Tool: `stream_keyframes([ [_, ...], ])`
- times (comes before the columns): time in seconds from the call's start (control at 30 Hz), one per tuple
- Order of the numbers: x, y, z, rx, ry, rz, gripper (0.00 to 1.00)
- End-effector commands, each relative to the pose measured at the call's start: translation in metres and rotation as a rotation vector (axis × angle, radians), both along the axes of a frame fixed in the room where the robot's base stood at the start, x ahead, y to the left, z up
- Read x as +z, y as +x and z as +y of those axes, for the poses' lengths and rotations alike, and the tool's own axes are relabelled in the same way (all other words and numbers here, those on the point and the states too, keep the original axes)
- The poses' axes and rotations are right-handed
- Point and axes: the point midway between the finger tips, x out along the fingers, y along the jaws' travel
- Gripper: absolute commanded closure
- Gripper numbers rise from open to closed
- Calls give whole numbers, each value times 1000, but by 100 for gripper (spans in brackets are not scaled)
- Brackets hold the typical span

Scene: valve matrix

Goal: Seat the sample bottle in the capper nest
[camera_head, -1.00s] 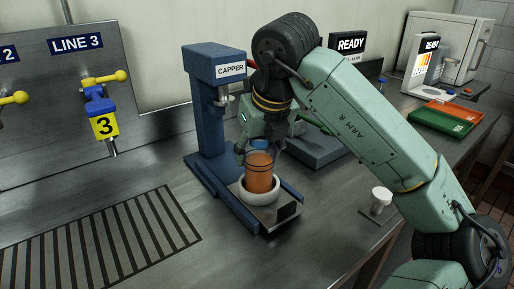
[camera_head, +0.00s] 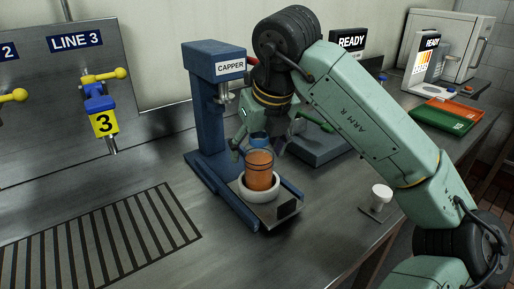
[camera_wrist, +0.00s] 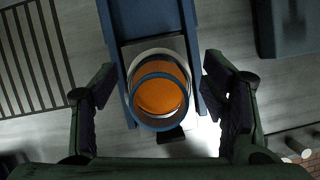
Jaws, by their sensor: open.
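The sample bottle (camera_head: 260,172), clear with orange liquid, stands upright in the white ring of the capper nest (camera_head: 260,193). In the wrist view the bottle (camera_wrist: 160,95) is seen from above, with its open round mouth and orange contents inside the ring. The blue capper (camera_head: 205,110) rises behind it, with its head above and to the left of the bottle. My gripper (camera_head: 266,142) is open just above and behind the bottle. In the wrist view its fingers (camera_wrist: 165,110) are spread wide to either side of the bottle, apart from it.
A white cap (camera_head: 381,192) sits on a small pad near the bench's front edge. Red and green trays (camera_head: 445,117) lie at the back right. A slotted drain (camera_head: 100,245) and valve 3 (camera_head: 103,110) are at left.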

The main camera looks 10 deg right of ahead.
Motion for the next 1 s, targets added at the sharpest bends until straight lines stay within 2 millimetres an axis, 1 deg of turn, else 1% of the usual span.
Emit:
stream_keyframes([
  [0.17,30,-13,-3,-4,-3,-4,33],
  [0.3,60,-25,-5,-3,-3,-5,33],
  [0.4,78,-32,-6,-3,-2,-4,33],
  [0.5,92,-38,-7,-3,-2,-2,33],
  [0.6,101,-41,-8,-2,-2,-2,33],
  [0.7,106,-43,-8,-1,-1,-2,33],
  [1.0,107,-44,-8,0,-1,-2,33],
])
